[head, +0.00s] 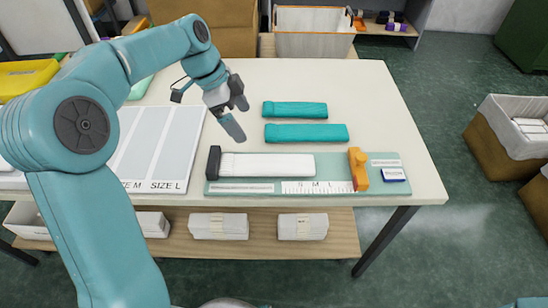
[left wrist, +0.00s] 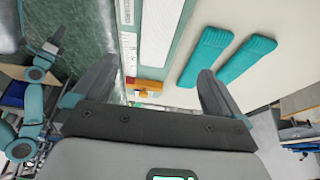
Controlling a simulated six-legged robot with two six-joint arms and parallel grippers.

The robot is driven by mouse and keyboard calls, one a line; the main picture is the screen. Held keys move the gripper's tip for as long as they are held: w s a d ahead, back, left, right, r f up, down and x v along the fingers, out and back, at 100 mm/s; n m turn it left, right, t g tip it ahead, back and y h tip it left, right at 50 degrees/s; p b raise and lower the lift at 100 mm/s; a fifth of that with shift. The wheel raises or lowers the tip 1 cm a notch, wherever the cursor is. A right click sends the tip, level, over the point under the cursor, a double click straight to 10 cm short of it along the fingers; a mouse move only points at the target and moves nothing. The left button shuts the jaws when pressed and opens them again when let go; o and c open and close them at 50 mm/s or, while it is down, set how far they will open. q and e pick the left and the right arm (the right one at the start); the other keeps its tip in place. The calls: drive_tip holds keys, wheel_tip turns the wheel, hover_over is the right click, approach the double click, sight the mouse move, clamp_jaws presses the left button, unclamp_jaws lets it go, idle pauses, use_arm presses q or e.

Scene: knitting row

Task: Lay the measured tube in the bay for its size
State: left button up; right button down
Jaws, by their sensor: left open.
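A white tube (head: 265,165) lies flat on the pale green measuring board (head: 335,162), its left end at the black stop (head: 213,162). The orange slider (head: 358,168) stands to the right, apart from the tube's right end. The tube also shows in the left wrist view (left wrist: 160,32). The size tray (head: 172,152) lies left of the board, with bays marked "SIZE L" and partly "SIZE M"; my left arm hides the rest. My left gripper (head: 237,114) is open and empty, above the table behind the tube's left part. My right gripper is not seen.
Two teal tubes (head: 305,133) (head: 295,109) lie behind the board. A small blue-and-white box (head: 393,175) sits at the board's right end. A yellow bin (head: 28,76) is at the far left. Bare table (head: 380,110) is free at right.

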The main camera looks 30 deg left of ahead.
use_arm(q)
hover_over(268, 163)
drive_tip(key=s+a, duration=0.2)
drive_tip(key=f, duration=0.9)
drive_tip(key=shift+w+f, duration=0.2)
drive_tip(key=shift+f, duration=0.15)
drive_tip(key=shift+p+x, duration=0.45)
drive_tip(key=shift+x, duration=2.3)
drive_tip(key=shift+w+a+f, duration=0.1)
drive_tip(key=shift+a, duration=0.15)
drive_tip(key=shift+c, duration=0.3)
drive_tip(key=c, duration=1.1)
drive_tip(key=shift+o, duration=0.2)
wheel_tip(268, 163, up, 20)
